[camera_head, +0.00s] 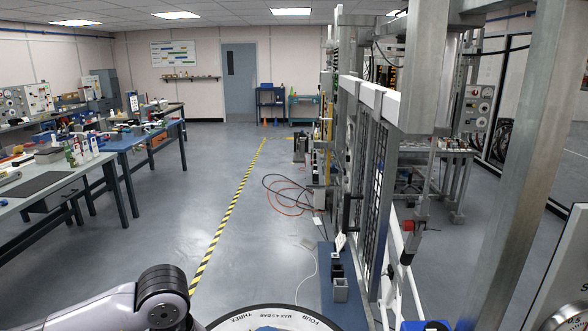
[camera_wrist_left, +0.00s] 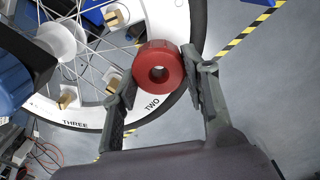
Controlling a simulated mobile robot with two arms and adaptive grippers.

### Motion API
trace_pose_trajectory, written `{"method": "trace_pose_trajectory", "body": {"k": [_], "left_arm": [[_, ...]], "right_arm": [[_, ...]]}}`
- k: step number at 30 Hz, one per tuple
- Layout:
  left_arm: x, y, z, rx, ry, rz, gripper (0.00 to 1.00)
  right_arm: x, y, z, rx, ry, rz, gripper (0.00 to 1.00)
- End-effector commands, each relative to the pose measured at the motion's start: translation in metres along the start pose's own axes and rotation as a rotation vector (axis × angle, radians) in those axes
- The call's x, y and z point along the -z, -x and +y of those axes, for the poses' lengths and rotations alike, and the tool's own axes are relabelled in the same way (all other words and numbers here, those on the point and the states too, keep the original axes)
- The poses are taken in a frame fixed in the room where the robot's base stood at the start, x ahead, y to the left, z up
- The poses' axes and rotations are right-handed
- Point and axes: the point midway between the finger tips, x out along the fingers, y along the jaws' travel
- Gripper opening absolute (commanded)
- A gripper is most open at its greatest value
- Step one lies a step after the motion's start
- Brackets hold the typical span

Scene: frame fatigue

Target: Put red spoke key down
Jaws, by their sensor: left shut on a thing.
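The red spoke key (camera_wrist_left: 148,84), a round red piece with a hole through its middle, is held between the fingertips of my left gripper (camera_wrist_left: 160,78) in the left wrist view. It is in front of the white rim of a spoked wheel (camera_wrist_left: 82,120), near the word TWO. Whether the key touches the rim cannot be told. In the head view my left arm comes in at the bottom, but its fingers and the key are out of sight. The wheel's top edge (camera_head: 270,312) shows at the bottom. My right gripper is in neither view.
In the left wrist view, several brass-coloured blocks (camera_wrist_left: 115,17) sit around the wheel, and a blue knob (camera_wrist_left: 12,82) is at the left. In the head view, metal posts and a mesh frame (camera_head: 372,190) stand at the right.

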Motion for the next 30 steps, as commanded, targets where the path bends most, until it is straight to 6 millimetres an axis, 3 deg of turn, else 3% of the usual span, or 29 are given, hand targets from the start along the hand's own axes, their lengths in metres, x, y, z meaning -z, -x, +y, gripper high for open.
{"method": "trace_pose_trajectory", "body": {"k": [1, 6, 12, 23, 30], "left_arm": [[-0.002, -0.009, -0.007, 0.001, -0.109, 0.002, 0.08], [-0.011, -0.019, -0.029, 0.007, -0.484, 0.000, 0.08], [-0.019, -0.025, -0.047, 0.013, -0.792, -0.005, 0.08], [-0.022, -0.026, -0.054, 0.015, -0.916, -0.007, 0.08], [-0.022, -0.026, -0.053, 0.015, -0.914, -0.008, 0.08]], "right_arm": [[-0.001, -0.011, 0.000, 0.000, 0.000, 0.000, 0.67], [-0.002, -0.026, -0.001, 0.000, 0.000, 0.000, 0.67], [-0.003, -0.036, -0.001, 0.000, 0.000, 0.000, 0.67], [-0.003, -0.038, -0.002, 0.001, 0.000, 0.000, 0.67], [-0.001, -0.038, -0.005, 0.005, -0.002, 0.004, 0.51]]}}
